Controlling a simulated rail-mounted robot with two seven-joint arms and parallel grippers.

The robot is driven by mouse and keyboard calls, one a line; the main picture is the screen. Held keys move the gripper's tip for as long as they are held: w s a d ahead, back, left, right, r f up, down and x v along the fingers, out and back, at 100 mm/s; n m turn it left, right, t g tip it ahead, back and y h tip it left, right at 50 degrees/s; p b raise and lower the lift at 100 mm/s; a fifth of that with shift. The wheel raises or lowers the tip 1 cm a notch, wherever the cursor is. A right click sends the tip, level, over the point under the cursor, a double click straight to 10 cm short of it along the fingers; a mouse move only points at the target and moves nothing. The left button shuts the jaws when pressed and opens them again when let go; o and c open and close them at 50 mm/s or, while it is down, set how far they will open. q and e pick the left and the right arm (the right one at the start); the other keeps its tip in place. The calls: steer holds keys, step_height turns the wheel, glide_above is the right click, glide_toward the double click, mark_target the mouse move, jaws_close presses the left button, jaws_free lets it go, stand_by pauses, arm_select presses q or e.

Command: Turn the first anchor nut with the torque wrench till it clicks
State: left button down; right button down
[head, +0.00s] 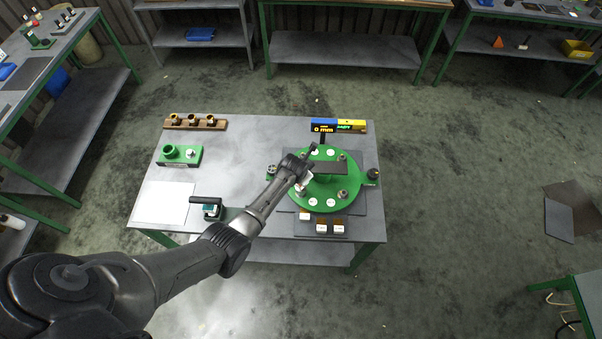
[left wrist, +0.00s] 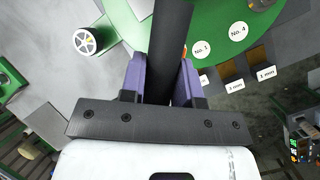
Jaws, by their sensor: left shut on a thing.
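My left gripper (left wrist: 163,85) is shut on the dark shaft of a tool, which I take to be the torque wrench (left wrist: 172,35); purple finger pads press on both sides of it. In the head view my left gripper (head: 305,178) is over the left part of the green round disperser base (head: 325,203). The wrench's working end is out of the wrist view, so I cannot tell whether it sits on a nut. The label "No. 1" (left wrist: 201,48) lies right of the shaft, "No. 4" (left wrist: 238,31) farther right. A grey anchor nut (head: 342,194) shows at the front right.
A display (head: 338,126) reading "0 mm" stands behind the base. Several small labelled blocks (head: 322,228) lie in front. A green fixture (head: 179,155), a brown rack (head: 195,122) and a black-handled tool (head: 208,206) are at left. The table's middle left is clear.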

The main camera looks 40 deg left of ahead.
arm_select(q)
steer(key=shift+f+b, duration=0.9)
steer(key=shift+f, duration=0.25)
steer(key=shift+r+m+h, duration=0.1)
steer(key=shift+m+h, duration=0.5)
steer(key=shift+m, duration=1)
steer(key=shift+m+h, duration=0.9)
steer(key=shift+m, duration=1.1)
steer(key=shift+m+g+h, duration=0.3)
steer(key=shift+m+h, duration=0.5)
steer(key=shift+m, duration=1.3)
steer(key=shift+m+g+h, duration=0.5)
steer(key=shift+m+h, duration=0.1)
steer(key=shift+m, duration=1.2)
steer(key=shift+n+p, duration=0.3)
steer(key=shift+p, duration=0.1)
